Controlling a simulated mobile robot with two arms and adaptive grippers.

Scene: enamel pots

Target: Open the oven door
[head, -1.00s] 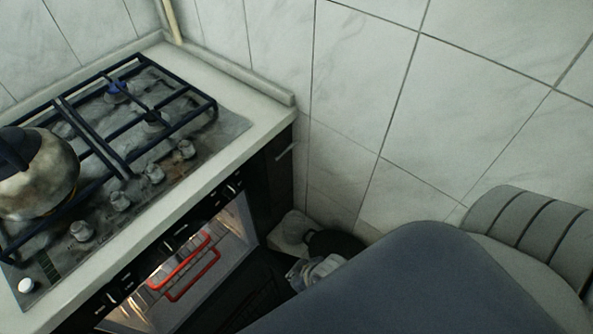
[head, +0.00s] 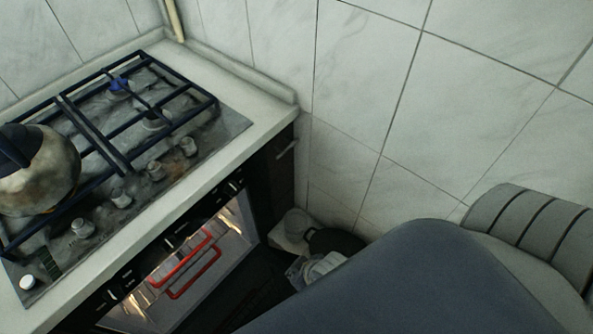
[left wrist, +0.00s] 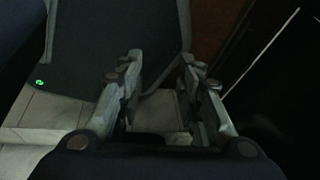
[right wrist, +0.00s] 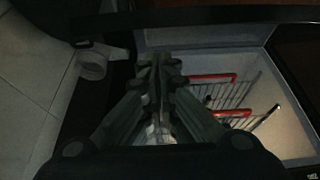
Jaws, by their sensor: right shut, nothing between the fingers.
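The oven (head: 208,262) is under the hob, and its lit inside shows in the head view. Red handles (head: 194,278) show inside it. A dark flat panel (head: 245,300) beside the lit opening looks like the lowered door, partly hidden by my right arm. In the right wrist view the pale oven inside (right wrist: 290,130) and a wire rack (right wrist: 235,90) show. My right gripper (right wrist: 160,62) is shut and empty in front of the oven opening. My left gripper (left wrist: 158,65) is open and empty, low over the tiled floor, away from the oven.
A kettle (head: 38,172) stands on the gas hob (head: 205,135). A dark pan (head: 335,243) and a pale round thing (head: 296,223) sit low in the corner by the tiled wall (head: 400,120). My right arm fills the lower right of the head view.

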